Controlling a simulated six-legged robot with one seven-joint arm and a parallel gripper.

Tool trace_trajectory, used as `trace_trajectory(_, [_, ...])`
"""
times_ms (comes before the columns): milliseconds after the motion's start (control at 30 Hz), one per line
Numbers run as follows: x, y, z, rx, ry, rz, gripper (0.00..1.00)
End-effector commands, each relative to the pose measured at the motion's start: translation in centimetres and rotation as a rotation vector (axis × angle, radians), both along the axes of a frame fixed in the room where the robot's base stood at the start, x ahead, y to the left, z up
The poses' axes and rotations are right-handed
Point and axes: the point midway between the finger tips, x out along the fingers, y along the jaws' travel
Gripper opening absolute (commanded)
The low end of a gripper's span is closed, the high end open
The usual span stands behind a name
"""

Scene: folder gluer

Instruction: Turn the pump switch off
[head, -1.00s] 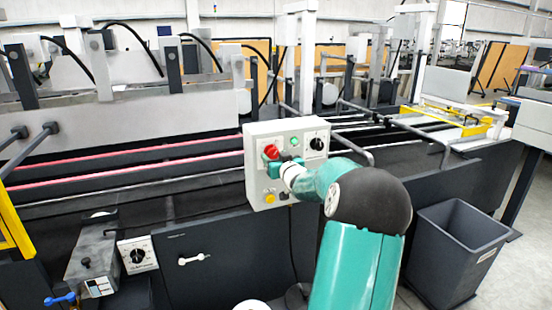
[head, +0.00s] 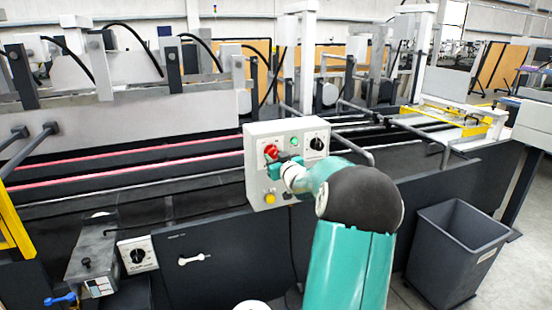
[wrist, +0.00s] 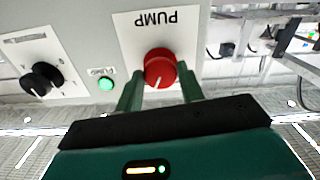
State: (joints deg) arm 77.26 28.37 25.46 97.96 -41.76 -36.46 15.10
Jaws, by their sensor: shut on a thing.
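The pump switch is a red rotary knob (wrist: 160,68) on a white plate marked PUMP, upside down in the wrist view. The knob also shows in the head view (head: 270,151), at the upper left of a grey control box (head: 259,134). My gripper (wrist: 158,84) has one green finger on each side of the knob and is shut on it. The switch's position marks cannot be read. In the head view my arm partly covers the box's lower right.
A green lit button (wrist: 106,84) and a black rotary knob (wrist: 42,79) share the box face. A yellow button (head: 270,198) sits low on it. A grey bin (head: 455,250) stands on the floor at right. Machine rails run behind the box.

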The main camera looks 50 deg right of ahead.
Motion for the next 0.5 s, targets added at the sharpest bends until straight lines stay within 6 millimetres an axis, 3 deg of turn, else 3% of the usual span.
trace_trajectory(500, [0.06, 0.06, -0.03, -0.394, 0.236, 0.002, 0.15])
